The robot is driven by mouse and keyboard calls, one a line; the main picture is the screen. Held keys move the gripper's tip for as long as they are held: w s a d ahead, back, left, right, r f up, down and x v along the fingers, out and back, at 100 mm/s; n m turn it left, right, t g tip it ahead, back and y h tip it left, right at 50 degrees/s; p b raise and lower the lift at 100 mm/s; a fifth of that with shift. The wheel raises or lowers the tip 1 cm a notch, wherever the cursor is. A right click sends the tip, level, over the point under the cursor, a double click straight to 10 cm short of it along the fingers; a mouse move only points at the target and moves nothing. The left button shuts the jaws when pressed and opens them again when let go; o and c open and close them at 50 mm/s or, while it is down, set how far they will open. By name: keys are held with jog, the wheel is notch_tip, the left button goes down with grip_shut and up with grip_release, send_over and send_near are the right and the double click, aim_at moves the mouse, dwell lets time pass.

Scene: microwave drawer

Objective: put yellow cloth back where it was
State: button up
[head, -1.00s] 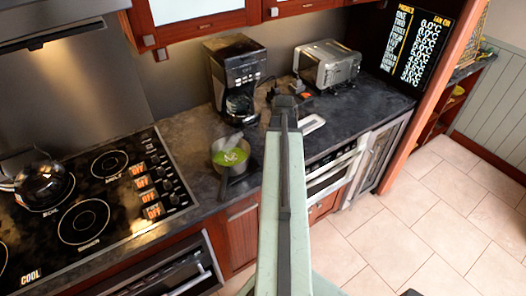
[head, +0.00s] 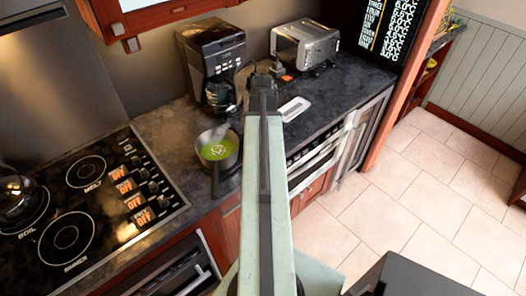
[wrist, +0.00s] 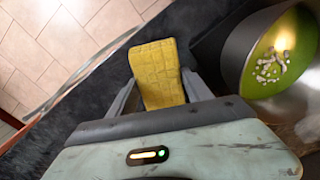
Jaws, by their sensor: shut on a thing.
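The yellow cloth (wrist: 158,62) shows in the wrist view between the two fingers of my gripper (wrist: 160,92). My gripper is shut on it, and the cloth sticks out beyond the fingers over the dark counter. In the head view my gripper (head: 262,82) is at the far end of my pale green arm, above the counter, right of the pot. The cloth cannot be seen in the head view. Whether the cloth touches the counter I cannot tell.
A dark pot (head: 218,165) with green contents stands left of my gripper; it also shows in the wrist view (wrist: 240,55). A coffee maker (head: 212,55), toaster (head: 306,45) and white dish (head: 295,108) stand on the counter (head: 340,98). A stovetop (head: 95,210) is left; open floor is right.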

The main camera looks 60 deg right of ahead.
jog(key=shift+f+b, duration=1.95)
jog(key=shift+b, duration=0.05)
jog(key=o, duration=1.3)
jog(key=shift+r, duration=0.1)
notch_tip(320, 180, up, 13)
jog(key=p, duration=1.2)
jog(key=shift+s+f+p, duration=0.1)
jog(key=shift+f+p, duration=0.1)
jog(key=shift+p, duration=0.2)
jog(key=shift+f, duration=0.1)
